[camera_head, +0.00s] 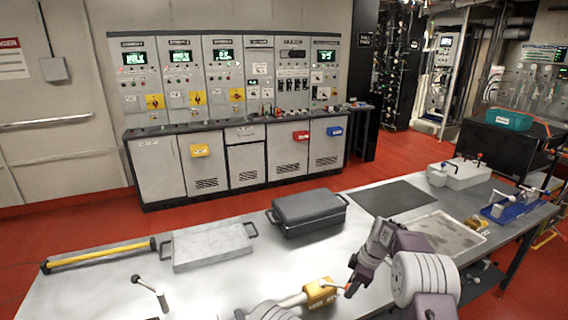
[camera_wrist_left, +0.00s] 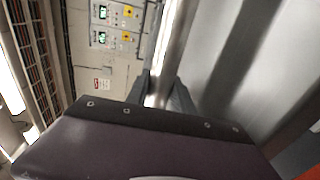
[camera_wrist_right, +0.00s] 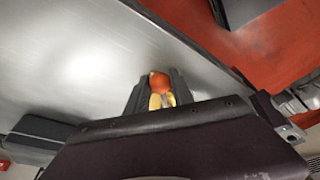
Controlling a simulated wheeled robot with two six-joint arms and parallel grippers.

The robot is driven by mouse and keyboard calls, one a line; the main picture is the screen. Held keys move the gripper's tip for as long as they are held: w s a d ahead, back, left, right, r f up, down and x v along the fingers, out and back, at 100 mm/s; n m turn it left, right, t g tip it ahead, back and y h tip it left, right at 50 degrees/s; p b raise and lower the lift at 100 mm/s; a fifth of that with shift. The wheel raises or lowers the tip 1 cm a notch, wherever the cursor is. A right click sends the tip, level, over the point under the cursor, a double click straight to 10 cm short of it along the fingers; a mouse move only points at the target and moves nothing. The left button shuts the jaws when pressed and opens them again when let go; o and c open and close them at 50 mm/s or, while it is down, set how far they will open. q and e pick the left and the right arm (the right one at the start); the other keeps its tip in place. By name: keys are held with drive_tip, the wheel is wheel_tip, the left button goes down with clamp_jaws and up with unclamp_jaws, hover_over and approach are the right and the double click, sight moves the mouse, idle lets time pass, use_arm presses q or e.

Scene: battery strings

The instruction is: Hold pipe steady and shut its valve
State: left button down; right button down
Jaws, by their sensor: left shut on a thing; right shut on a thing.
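A pale pipe with a yellow valve body (camera_head: 320,292) lies at the bottom of the head view, above the bench's near side. My right gripper (camera_head: 353,278) is at the right end of the valve body. In the right wrist view my right gripper (camera_wrist_right: 157,95) is shut on the orange valve handle (camera_wrist_right: 159,83), with yellow behind it. In the left wrist view my left gripper (camera_wrist_left: 161,98) is shut on the pale pipe (camera_wrist_left: 166,50), which runs away from between its fingers. In the head view the left fingers are hidden; only a pale arm part shows at the bottom edge.
A lever (camera_head: 150,290) stands at the near left.

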drive_tip(key=shift+w+d+n, duration=0.3)
drive_tip(key=shift+w+n, duration=0.5)
drive_tip(key=shift+n, duration=0.2)
drive_tip(key=c, duration=1.2)
unclamp_jaws()
drive_tip(key=shift+o, duration=0.2)
drive_tip(key=a+v, duration=0.1)
drive_tip(key=v, duration=0.5)
drive_tip(key=shift+w+a+r, duration=0.2)
drive_tip(key=shift+r, duration=0.35)
